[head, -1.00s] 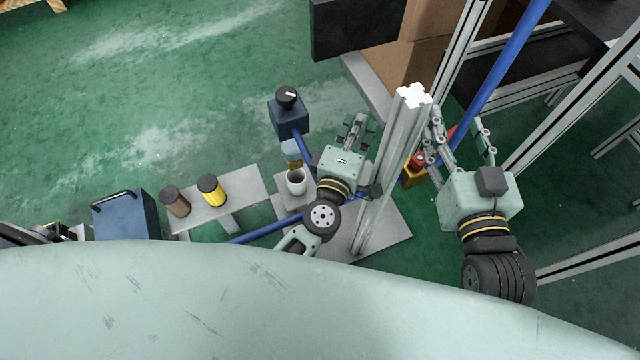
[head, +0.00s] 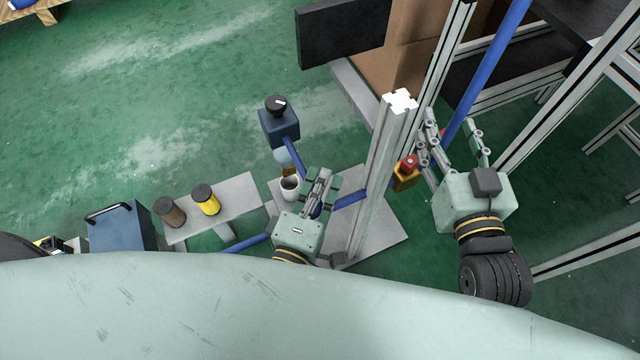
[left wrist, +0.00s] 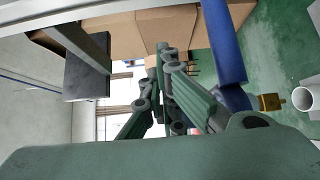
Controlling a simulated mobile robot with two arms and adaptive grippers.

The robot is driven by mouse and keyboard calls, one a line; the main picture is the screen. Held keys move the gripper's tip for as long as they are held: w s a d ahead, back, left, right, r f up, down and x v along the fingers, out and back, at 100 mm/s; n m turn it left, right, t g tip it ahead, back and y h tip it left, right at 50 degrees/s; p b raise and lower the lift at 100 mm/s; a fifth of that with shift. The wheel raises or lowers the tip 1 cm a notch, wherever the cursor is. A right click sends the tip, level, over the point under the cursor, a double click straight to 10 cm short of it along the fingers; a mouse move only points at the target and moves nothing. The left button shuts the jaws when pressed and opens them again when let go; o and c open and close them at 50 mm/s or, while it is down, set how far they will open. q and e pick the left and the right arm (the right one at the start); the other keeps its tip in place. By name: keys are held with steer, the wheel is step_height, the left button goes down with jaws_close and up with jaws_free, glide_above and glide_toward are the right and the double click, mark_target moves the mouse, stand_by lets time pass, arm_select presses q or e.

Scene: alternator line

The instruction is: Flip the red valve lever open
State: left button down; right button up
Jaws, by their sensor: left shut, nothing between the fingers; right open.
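A small red patch (head: 444,134) shows behind the fingers of my right gripper (head: 452,124), beside the slanting blue pipe (head: 485,75). It may be the valve lever, but it is mostly hidden and I cannot tell its position. A red knob (head: 410,160) sits on a yellow block (head: 404,178) just left of that gripper. My right gripper is open, with its fingers apart. My left gripper (head: 324,178) is shut and empty, over the grey plate between the white cup and the post. Its fingers also show in the left wrist view (left wrist: 165,60).
A metal post (head: 383,165) stands between my grippers. The white cup (head: 290,189) and a blue box with a black knob (head: 279,124) are left of my left gripper. A grey bench (head: 240,190) holds brown and yellow cylinders.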

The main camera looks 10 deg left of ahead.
arm_select(q)
steer(key=shift+s+a, duration=0.15)
steer(key=shift+s, duration=0.6)
